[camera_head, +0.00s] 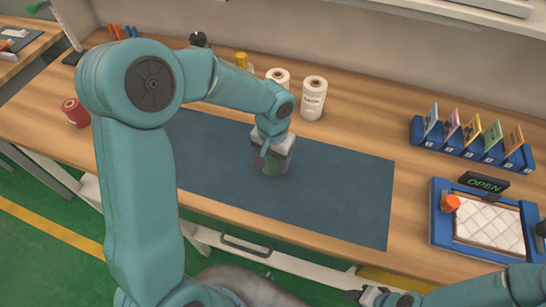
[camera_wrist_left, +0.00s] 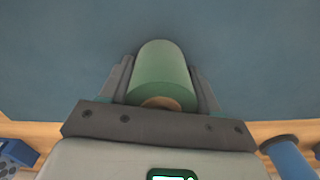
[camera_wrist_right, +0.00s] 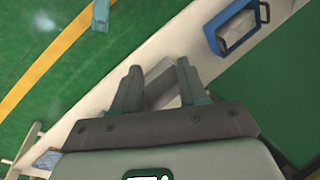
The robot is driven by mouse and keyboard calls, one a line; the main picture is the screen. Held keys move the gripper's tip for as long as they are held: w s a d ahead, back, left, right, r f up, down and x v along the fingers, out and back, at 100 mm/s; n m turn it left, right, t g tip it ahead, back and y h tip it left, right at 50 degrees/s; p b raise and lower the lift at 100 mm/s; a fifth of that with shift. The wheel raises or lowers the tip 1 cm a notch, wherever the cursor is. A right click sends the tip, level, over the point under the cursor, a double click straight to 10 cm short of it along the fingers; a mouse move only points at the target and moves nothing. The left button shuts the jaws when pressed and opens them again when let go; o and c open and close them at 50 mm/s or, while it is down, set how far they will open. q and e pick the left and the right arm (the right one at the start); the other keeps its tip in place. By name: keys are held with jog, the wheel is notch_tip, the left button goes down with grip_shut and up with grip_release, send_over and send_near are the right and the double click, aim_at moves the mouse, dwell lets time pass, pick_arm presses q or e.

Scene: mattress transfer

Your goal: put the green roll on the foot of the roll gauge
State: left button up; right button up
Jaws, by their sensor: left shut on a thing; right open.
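The green roll (camera_wrist_left: 163,70) lies between the fingers of my left gripper (camera_wrist_left: 160,90), its brown core end facing the wrist. In the head view my left gripper (camera_head: 272,166) is shut on it, low over the middle of the blue mat; whether the roll touches the mat I cannot tell.
White rolls (camera_head: 313,98) stand behind the blue mat (camera_head: 345,195). A red roll (camera_head: 76,112) is at the left. The mat's right part is clear.

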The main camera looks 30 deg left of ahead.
pick_arm(q)
jog(key=shift+s+f+b, duration=0.1)
jog(key=shift+f+b, duration=0.1)
jog(key=shift+b, duration=0.1)
jog(key=o, duration=1.3)
jog(key=shift+c, duration=0.2)
jog(key=shift+r, duration=0.1)
